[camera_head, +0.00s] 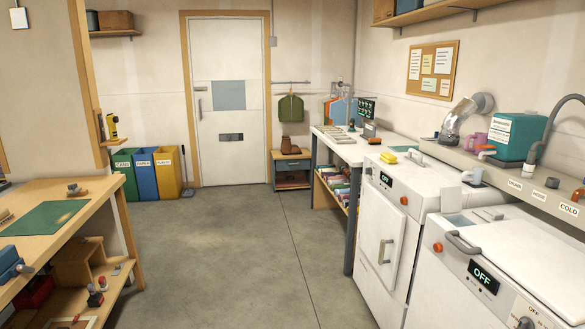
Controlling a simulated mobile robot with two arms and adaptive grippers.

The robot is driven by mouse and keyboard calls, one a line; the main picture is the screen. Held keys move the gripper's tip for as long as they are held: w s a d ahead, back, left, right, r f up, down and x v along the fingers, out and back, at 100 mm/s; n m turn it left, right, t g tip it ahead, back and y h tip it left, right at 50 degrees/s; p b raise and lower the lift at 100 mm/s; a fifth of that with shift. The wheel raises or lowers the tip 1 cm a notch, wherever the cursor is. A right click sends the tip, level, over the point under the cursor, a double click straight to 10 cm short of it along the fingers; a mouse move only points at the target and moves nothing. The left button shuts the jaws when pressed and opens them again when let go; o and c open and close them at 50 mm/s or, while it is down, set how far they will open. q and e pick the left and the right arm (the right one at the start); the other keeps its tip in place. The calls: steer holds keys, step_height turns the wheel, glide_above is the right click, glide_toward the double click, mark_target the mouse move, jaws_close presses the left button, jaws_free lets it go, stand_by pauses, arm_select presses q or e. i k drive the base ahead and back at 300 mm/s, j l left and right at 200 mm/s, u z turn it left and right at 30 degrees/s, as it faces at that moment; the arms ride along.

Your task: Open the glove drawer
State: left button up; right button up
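A small wooden cabinet (291,183) stands against the far wall, to the right of the white door. It has a dark grey drawer front (292,165) at its top, which looks closed, and an open shelf below. This is the only drawer I can make out, and no label shows that it holds gloves. A brown boot-like item (291,143) stands on top of the cabinet. Neither of my grippers is in view.
The concrete floor (235,255) is clear down the middle. A wooden workbench (85,212) is at left, white appliances (382,240) and a counter (345,148) at right. Several coloured bins (166,174) stand left of the white door (229,140).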

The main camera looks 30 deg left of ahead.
mark_target(280, 166)
steer(key=i+j+u, duration=0.85)
steer(key=i, duration=0.65)
steer(key=i+u, duration=0.4)
steer(key=i, duration=4.7)
